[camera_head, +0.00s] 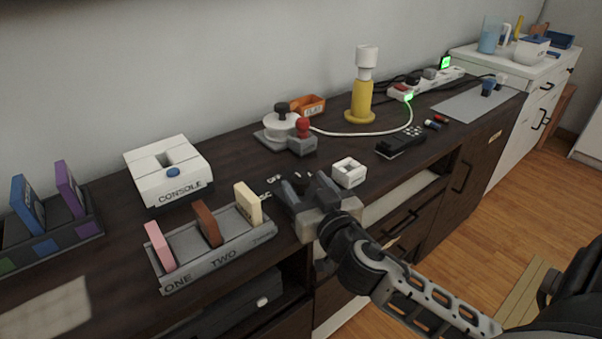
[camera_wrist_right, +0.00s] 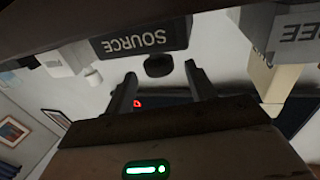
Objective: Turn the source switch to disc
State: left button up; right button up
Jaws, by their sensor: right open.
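My right gripper (camera_head: 294,186) is over the front edge of the dark cabinet top, in the middle of the head view. In the right wrist view its two fingers (camera_wrist_right: 160,88) are open and apart, with nothing held. A dark block lettered SOURCE (camera_wrist_right: 145,39) shows just beyond the fingers there, its letters inverted. A round dark knob (camera_wrist_right: 158,66) is by the block, between the fingers. In the head view the gripper hides most of this switch, and only small white lettering shows beside it. The knob's pointing direction cannot be told. My left gripper is not in view.
A grey rack (camera_head: 220,262) with pink, brown and cream cards stands close left of the gripper. A small white box (camera_head: 349,172) is close right. The white console (camera_head: 168,168), a joystick (camera_head: 303,139) and a yellow lamp (camera_head: 361,100) stand farther back.

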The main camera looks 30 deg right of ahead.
aim_at(305, 184)
jog(key=shift+w+d, duration=0.15)
jog(key=shift+w, duration=0.65)
jog(key=shift+w+d, duration=0.15)
jog(key=shift+w, duration=0.6)
jog(key=c, duration=1)
